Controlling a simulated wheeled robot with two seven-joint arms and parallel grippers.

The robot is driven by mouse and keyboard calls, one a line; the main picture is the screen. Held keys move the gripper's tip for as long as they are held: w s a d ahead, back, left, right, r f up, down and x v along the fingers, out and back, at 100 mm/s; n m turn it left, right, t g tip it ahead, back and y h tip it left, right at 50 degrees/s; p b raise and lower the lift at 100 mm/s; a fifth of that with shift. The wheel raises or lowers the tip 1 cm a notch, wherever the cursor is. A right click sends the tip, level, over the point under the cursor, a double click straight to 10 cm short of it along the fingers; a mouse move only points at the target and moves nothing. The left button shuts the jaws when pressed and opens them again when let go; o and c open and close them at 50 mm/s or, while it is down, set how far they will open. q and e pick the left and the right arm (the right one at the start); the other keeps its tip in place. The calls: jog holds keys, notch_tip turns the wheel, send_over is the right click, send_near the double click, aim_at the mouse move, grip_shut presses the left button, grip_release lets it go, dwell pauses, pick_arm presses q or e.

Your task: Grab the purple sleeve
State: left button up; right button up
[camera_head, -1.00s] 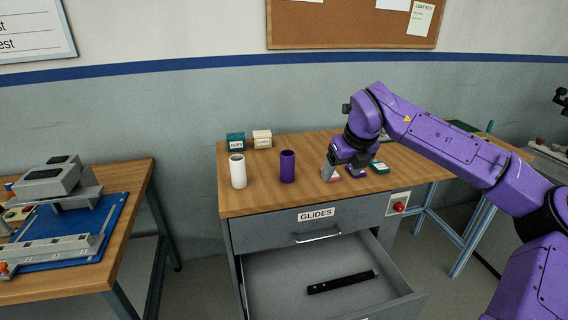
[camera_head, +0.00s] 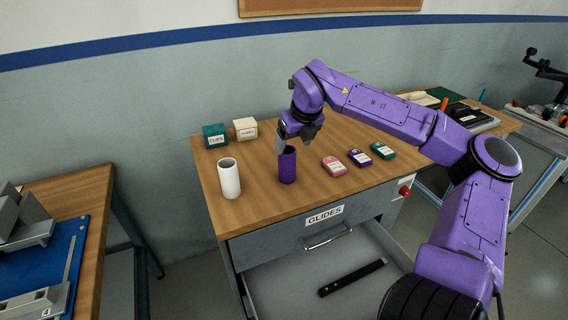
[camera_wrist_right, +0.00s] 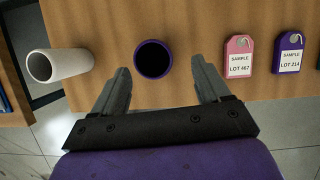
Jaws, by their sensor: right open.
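The purple sleeve (camera_head: 287,167) stands upright on the wooden cabinet top, between the white sleeve and the tags. In the right wrist view its dark open top (camera_wrist_right: 153,59) shows between and just beyond the fingertips. My right gripper (camera_head: 296,140) is over the purple sleeve, pointing down. In the right wrist view the right gripper (camera_wrist_right: 160,78) is open and empty, with one finger to each side of the sleeve's opening. In the head view the fingers partly overlap the sleeve's top, so contact is hard to judge. My left gripper is not in view.
A white sleeve (camera_head: 229,178) stands left of the purple one. Pink (camera_head: 334,166), purple (camera_head: 360,158) and green (camera_head: 383,150) tags lie to the right. Green (camera_head: 215,136) and cream (camera_head: 245,128) boxes stand behind. The drawer (camera_head: 300,285) is open, holding a black bar (camera_head: 352,278).

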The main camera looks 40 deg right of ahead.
aim_at(287, 152)
jog(key=x, duration=0.2)
jog(key=p+x, duration=0.1)
jog(key=x, duration=0.2)
jog(key=shift+w+a+f, duration=0.2)
jog(key=shift+w+a, duration=0.15)
jog(key=shift+w, duration=0.05)
jog(key=shift+w+f, duration=0.15)
jog(key=shift+f, duration=0.4)
jog(key=c, duration=1.1)
jog(key=shift+r, duration=0.2)
